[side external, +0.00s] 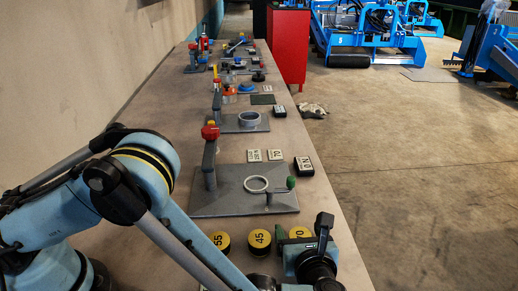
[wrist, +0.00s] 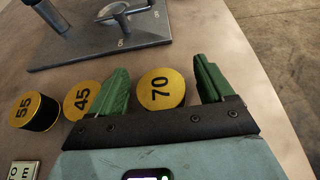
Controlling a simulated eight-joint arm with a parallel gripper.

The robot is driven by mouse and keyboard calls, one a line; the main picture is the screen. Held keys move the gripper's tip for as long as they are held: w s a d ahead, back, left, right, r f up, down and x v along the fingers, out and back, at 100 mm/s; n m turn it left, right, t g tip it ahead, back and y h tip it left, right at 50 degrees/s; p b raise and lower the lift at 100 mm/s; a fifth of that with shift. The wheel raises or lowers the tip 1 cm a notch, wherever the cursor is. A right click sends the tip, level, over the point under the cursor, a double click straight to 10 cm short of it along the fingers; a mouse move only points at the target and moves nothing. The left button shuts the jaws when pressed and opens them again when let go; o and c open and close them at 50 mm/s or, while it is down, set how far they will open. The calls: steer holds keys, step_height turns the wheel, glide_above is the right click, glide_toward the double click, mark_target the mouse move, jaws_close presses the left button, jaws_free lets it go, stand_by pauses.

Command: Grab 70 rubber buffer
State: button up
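The 70 rubber buffer (wrist: 161,89) is a short round piece with a yellow top and a black 70. In the wrist view it lies between the two green fingers of my gripper (wrist: 163,85). The fingers are apart, with a gap visible on its right; on its left the finger is close, and I cannot tell if it touches. In the side external view the 70 buffer (side external: 299,233) is partly hidden by my gripper (side external: 300,240). The 45 buffer (wrist: 82,99) is just left of the left finger, and the 55 buffer (wrist: 36,112) is farther left.
A grey plate fixture (side external: 232,204) with a ring, a green-knobbed lever and a red-knobbed post stands beyond the buffers. Small label tiles (side external: 264,155) and a black block (side external: 304,166) lie behind it. More fixtures line the table. The table's right edge is close to my gripper.

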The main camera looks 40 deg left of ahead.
steer(key=c, duration=1.1)
steer(key=shift+o, duration=0.2)
steer(key=shift+r, duration=0.1)
